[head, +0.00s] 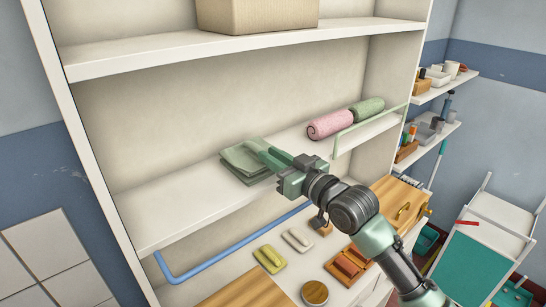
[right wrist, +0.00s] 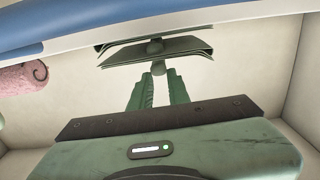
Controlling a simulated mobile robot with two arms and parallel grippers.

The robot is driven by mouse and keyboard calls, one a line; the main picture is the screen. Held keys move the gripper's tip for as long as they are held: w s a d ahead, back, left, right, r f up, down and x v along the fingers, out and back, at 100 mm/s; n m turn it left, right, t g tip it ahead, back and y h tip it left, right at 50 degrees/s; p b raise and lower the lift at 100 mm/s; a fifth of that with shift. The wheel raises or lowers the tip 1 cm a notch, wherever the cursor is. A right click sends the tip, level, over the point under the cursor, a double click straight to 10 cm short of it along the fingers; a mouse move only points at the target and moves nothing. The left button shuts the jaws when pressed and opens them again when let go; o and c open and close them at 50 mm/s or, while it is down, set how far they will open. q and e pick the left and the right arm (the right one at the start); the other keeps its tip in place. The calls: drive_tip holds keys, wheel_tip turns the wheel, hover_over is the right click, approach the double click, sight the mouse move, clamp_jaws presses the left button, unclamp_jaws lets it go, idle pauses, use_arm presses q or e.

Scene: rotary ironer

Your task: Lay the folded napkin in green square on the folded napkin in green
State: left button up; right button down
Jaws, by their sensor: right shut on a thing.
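The upper folded green napkin (head: 238,157) is in my right gripper (head: 262,148), which is shut on its edge over the middle shelf. In the right wrist view the fingers (right wrist: 158,75) close on this napkin (right wrist: 185,50), whose sides droop. The other folded green napkin (head: 262,181) lies on the shelf directly beneath, mostly hidden by the upper one; its edge also shows in the right wrist view (right wrist: 118,40). The two overlap closely, and I cannot tell whether they touch all over. My left gripper is not in view.
A pink rolled towel (head: 331,124) and a green rolled towel (head: 367,108) lie to the right on the same shelf (head: 165,213), behind a pale green rail (head: 362,125). A blue rail (head: 215,256) runs below. The shelf's left part is clear.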

drive_tip(key=shift+f, duration=0.2)
drive_tip(key=c, duration=1.3)
unclamp_jaws()
drive_tip(key=shift+o, duration=0.2)
drive_tip(key=shift+s, duration=0.1)
